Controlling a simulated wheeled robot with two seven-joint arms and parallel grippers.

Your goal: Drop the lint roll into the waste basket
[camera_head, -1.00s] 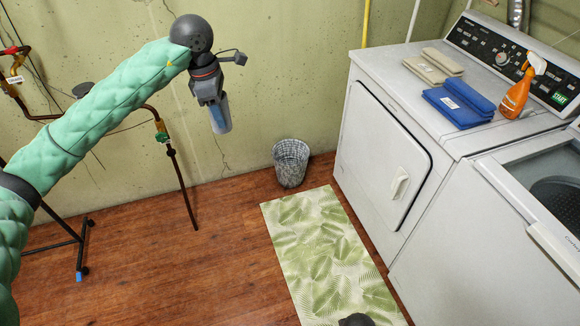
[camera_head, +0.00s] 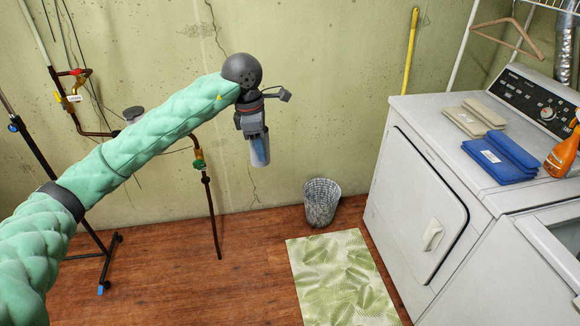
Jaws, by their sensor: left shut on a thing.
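My left gripper (camera_head: 256,134) points down and is shut on the lint roll (camera_head: 260,151), a white and blue cylinder that hangs below it. Part of the roll is hidden by the gripper. The waste basket (camera_head: 321,203) is a grey, mottled round bin on the floor by the back wall. Its top is open. In the picture the roll is above and to the left of the basket, apart from it. My right gripper is not in view.
A white dryer (camera_head: 416,191) stands right of the basket, with blue cloths (camera_head: 495,158), beige cloths (camera_head: 473,118) and an orange spray bottle (camera_head: 564,154) on top. A leaf-pattern mat (camera_head: 338,275) lies in front. Pipes (camera_head: 210,205) run down the wall at left.

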